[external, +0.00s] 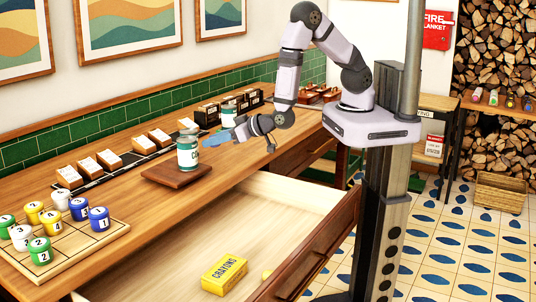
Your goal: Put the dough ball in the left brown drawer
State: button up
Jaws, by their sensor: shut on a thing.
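My gripper (256,136) hangs low over the wooden counter, right of a green-and-white can. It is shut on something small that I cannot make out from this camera. I cannot pick out the dough ball for certain. The left brown drawer (335,235) is pulled far open, and its pale inside shows. A yellow crayon box (225,274) lies in it, with a second yellow thing partly hidden behind the drawer front. My gripper is above and behind the drawer's far end.
The can (188,152) stands on a dark wooden board (178,174). A flat blue patch (216,139) lies beside my gripper. Card blocks and another can line the wall side. The drawer's middle is clear.

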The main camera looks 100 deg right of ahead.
jog(key=a+f+n+y+b, duration=0.4)
jog(key=a+n+y, duration=0.35)
jog(key=a, duration=0.35)
jog(key=a+f+n+y+b, duration=0.4)
jog(key=a+n+y, duration=0.35)
jog(key=a, duration=0.35)
jog(key=n+g+y+b, duration=0.6)
jog(key=n+g, duration=0.6)
jog(key=g, duration=0.2)
send_over(301, 240)
jog(key=w+a, duration=0.1)
jog(key=a, duration=0.3)
notch_tip(301, 240, down, 9)
jog(key=shift+w+f, duration=0.2)
jog(key=shift+f, duration=4.6)
jog(key=shift+f+b, duration=0.1)
jog(key=shift+b, duration=0.2)
jog(key=shift+f, duration=0.1)
jog(key=o, duration=1)
